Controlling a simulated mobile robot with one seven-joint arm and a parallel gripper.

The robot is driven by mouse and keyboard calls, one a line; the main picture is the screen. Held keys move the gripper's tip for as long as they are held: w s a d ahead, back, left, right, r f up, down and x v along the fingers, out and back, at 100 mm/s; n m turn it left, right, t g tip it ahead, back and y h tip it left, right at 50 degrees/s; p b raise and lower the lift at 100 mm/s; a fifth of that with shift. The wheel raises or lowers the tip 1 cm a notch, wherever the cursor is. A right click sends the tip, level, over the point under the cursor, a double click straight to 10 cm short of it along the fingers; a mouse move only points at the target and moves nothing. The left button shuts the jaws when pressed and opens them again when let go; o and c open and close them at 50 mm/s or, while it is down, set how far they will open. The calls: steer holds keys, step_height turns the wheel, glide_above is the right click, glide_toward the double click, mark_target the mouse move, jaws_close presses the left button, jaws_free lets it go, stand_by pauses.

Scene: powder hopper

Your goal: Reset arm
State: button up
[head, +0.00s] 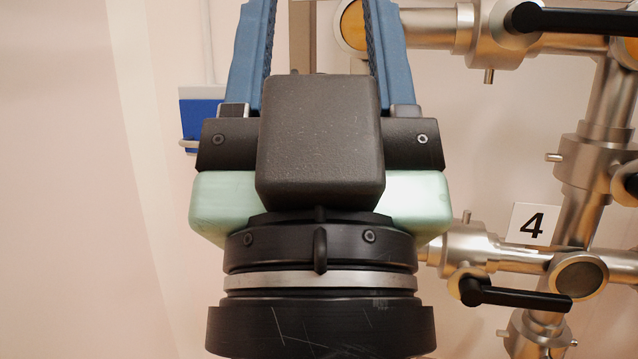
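My gripper (320,35) fills the middle of the head view, seen from behind and pointing up. Its two blue fingers stand wide apart, and their tips are cut off by the top edge. No held thing shows in the visible gap between them. The black and pale green gripper body hides part of the wall and pipework behind it.
Steel pipework (600,115) with clamps stands at the right. A black lever (515,296) is at the lower right, another black lever (575,20) at the upper right. A label "4" (532,223) hangs there. A blue box (197,112) is on the wall. The left side is clear.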

step_height(320, 180, up, 23)
steer(key=p, duration=2.1)
steer(key=shift+f, duration=0.15)
